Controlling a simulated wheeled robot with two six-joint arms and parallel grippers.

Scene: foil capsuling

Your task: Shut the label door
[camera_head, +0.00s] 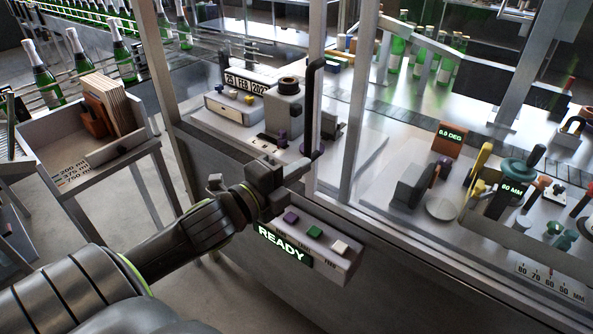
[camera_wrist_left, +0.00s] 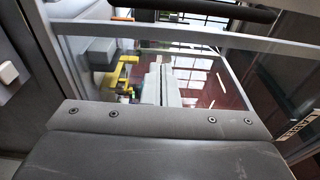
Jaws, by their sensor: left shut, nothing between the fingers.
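The label door shows in the head view as a clear pane in a grey metal frame (camera_head: 317,40), in front of the label station. A black upright bar handle (camera_head: 310,105) is on its right-hand frame. I cannot tell whether the door is fully shut. My left gripper (camera_head: 311,162) is shut and empty, by the lower end of the handle; whether it touches is unclear. In the left wrist view a pale frame bar (camera_wrist_left: 190,38) crosses above glass, with a dark bar (camera_wrist_left: 205,10) at the top. My right gripper is not in view.
A control box (camera_head: 318,243) with coloured buttons and a READY display (camera_head: 285,246) juts out just below my left gripper. A grey post (camera_head: 362,90) stands right of the door. A bin stand (camera_head: 75,150) is at the left. Bottles (camera_head: 120,50) line a conveyor behind.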

